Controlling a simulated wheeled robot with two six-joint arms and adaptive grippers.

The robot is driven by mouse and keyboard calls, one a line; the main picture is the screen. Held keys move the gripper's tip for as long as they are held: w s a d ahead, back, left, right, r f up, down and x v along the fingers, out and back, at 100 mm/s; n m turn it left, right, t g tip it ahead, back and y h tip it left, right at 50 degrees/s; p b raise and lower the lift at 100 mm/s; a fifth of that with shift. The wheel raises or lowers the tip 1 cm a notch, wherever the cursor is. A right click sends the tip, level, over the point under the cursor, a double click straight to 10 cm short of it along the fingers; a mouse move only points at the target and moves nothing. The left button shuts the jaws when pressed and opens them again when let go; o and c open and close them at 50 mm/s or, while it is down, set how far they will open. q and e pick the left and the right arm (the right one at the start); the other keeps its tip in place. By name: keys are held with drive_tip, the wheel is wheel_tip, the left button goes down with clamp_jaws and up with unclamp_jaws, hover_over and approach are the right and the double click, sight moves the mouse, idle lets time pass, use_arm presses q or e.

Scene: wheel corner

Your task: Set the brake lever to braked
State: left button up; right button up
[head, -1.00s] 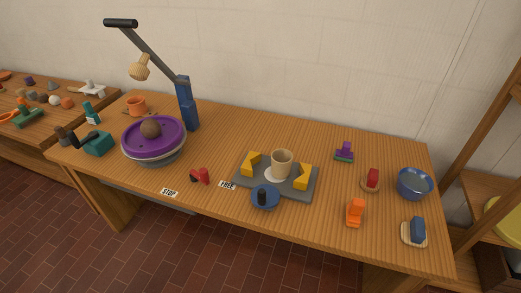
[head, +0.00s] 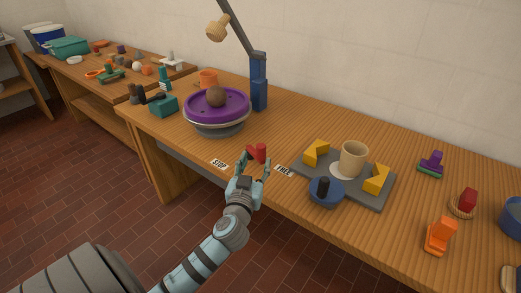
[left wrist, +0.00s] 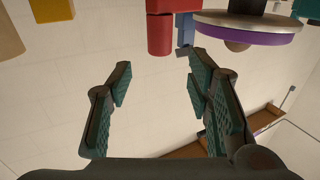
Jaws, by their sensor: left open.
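The red brake lever (head: 259,152) is at the table's front edge, between the STOP label (head: 219,164) and the FREE label (head: 284,171). Its handle appears nearer the middle than either label; its exact setting is hard to tell. My left gripper (head: 252,167) is open and empty, just in front of the lever, with its fingers pointing at it. In the left wrist view the lever (left wrist: 160,34) shows just beyond and between the open fingertips (left wrist: 160,64), apart from them. My right gripper is out of view.
The purple wheel (head: 235,108) with a brown ball on it stands behind left of the lever. A grey tray (head: 370,199) with a beige cup and yellow blocks lies to the right, with a blue round piece (head: 326,195) at its front. A blue lamp post (head: 259,85) stands behind.

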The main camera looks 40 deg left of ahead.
sight(260, 150)
use_arm(q)
drive_tip(key=x, duration=0.8)
drive_tip(key=shift+w+a+f+b, duration=0.1)
drive_tip(key=shift+w+a+b, duration=0.05)
drive_tip(key=shift+b, duration=0.25)
clamp_jaws()
